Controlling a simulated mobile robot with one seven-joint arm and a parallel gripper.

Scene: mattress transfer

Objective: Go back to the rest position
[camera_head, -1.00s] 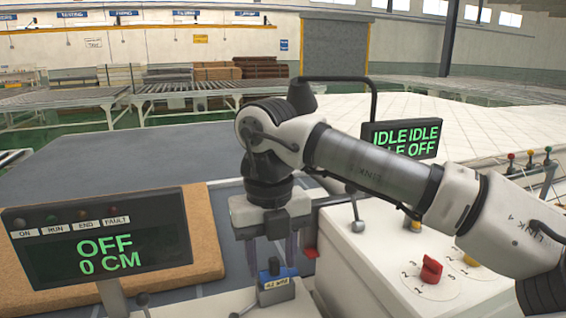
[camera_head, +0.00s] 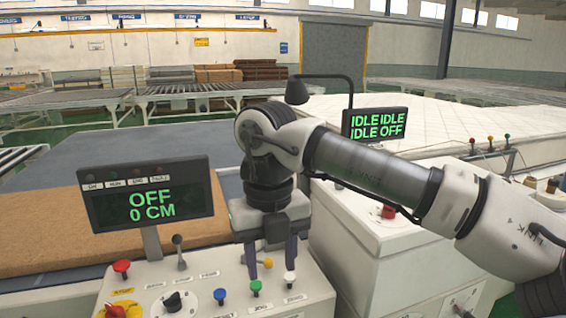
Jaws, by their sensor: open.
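My arm reaches in from the right edge. No marker of a rest position shows.
The panel carries a red knob (camera_head: 121,268), a lever (camera_head: 179,250) and several coloured knobs. A display (camera_head: 147,198) reads OFF, 0 CM. Another display (camera_head: 374,124) reads IDLE and OFF. A brown mattress layer (camera_head: 50,232) and a white quilted mattress (camera_head: 450,120) lie behind.

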